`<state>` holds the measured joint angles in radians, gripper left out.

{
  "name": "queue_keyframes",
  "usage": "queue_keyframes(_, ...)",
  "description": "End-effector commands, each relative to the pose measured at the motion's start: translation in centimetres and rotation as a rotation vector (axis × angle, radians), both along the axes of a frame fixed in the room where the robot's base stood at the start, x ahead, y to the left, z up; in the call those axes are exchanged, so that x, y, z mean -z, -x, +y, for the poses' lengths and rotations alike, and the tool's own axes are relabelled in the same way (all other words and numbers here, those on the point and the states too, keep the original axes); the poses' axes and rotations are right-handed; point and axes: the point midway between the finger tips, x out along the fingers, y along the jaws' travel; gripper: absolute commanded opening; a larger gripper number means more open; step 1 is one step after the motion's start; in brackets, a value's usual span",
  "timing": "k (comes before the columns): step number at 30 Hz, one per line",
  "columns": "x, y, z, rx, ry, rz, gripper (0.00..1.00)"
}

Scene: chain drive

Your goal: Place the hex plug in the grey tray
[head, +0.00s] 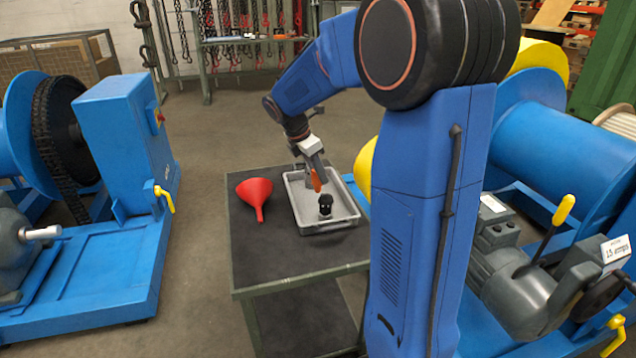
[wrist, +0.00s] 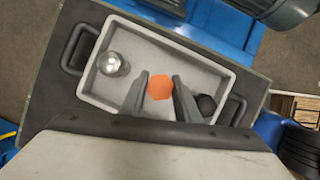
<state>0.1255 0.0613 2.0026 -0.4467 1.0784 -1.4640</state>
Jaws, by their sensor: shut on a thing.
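The grey tray (head: 345,222) lies on the dark top of a small cart. My gripper (head: 315,172) points down over the tray. In the wrist view, its two fingers are shut on an orange six-sided piece, the hex plug (wrist: 160,87). The plug also shows as an orange shape at the fingertips in the head view (head: 316,184). It is over the tray's floor, within the rim; I cannot tell whether it touches the floor. The tray (wrist: 88,92) also shows in the wrist view with a dark handle at each end.
A black knobbed piece (head: 325,204) stands in the tray's near end. In the wrist view, a shiny silver round piece (wrist: 112,63) and a dark round piece (wrist: 207,105) are in the tray. A red funnel (head: 256,193) lies left of it. The cart's front top (head: 290,262) is clear.

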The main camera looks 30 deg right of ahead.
Motion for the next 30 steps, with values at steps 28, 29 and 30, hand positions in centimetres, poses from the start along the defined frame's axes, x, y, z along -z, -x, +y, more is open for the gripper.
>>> queue_keyframes(28, 3.8, 0.0, 0.0, 0.0, 0.0, -0.001, 0.48)
queue_keyframes(29, 3.8, 0.0, 0.0, 0.0, 0.0, -0.001, 0.48)
queue_keyframes(30, 3.8, 0.0, 0.0, 0.0, 0.0, -0.001, 0.48)
